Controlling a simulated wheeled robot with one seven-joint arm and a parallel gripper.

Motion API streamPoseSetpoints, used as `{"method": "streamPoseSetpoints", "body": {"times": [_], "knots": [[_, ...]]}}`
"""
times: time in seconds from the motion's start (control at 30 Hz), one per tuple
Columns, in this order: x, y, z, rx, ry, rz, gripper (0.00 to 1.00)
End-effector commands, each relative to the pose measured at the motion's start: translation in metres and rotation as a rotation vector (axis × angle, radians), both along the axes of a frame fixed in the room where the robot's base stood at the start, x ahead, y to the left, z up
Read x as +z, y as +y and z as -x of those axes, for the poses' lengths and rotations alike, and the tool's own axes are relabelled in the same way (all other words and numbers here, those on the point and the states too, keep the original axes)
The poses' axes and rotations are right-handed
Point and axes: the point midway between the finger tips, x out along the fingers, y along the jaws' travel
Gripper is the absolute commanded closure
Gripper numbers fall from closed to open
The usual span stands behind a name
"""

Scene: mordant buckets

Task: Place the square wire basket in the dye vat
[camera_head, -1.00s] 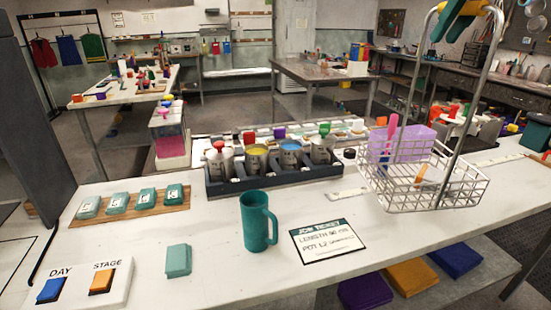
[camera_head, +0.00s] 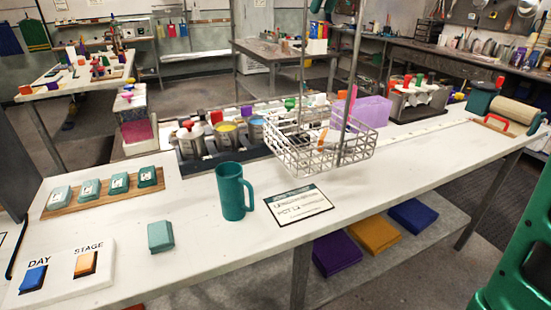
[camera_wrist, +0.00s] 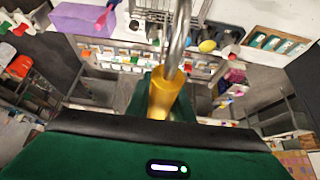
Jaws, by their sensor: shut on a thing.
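The square wire basket (camera_head: 330,160) hangs from its tall metal handle over the white bench, behind the job ticket (camera_head: 298,205). Its handle runs up out of the head view. In the wrist view, my gripper (camera_wrist: 163,98) has yellow fingers closed on the metal handle (camera_wrist: 181,38). The basket's wire grid shows partly beyond it, near the top. My gripper is above the top edge of the head view. I cannot pick out the dye vat for certain in either view.
A teal mug (camera_head: 231,192) stands left of the ticket. A dark rack of lidded pots (camera_head: 190,142) is behind and left of the basket. A lilac block (camera_head: 372,110) and a caddy (camera_head: 418,102) stand behind right. A roller (camera_head: 507,115) lies at the far right. The front-right bench is clear.

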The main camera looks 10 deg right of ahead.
Motion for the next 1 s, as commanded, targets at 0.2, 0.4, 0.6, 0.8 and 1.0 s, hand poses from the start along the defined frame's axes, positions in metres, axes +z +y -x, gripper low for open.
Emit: {"method": "streamPoseSetpoints", "body": {"times": [0.2, 0.4, 0.6, 0.8, 1.0], "knots": [[0.001, -0.001, 0.0, -0.001, -0.003, -0.001, 1.0], [-0.003, 0.0, 0.0, -0.002, -0.001, -0.003, 1.0], [-0.027, -0.001, 0.002, -0.002, 0.0, 0.0, 1.0], [-0.052, -0.002, 0.001, -0.004, -0.002, -0.001, 1.0], [-0.066, -0.002, 0.0, -0.004, -0.002, -0.002, 1.0]]}}
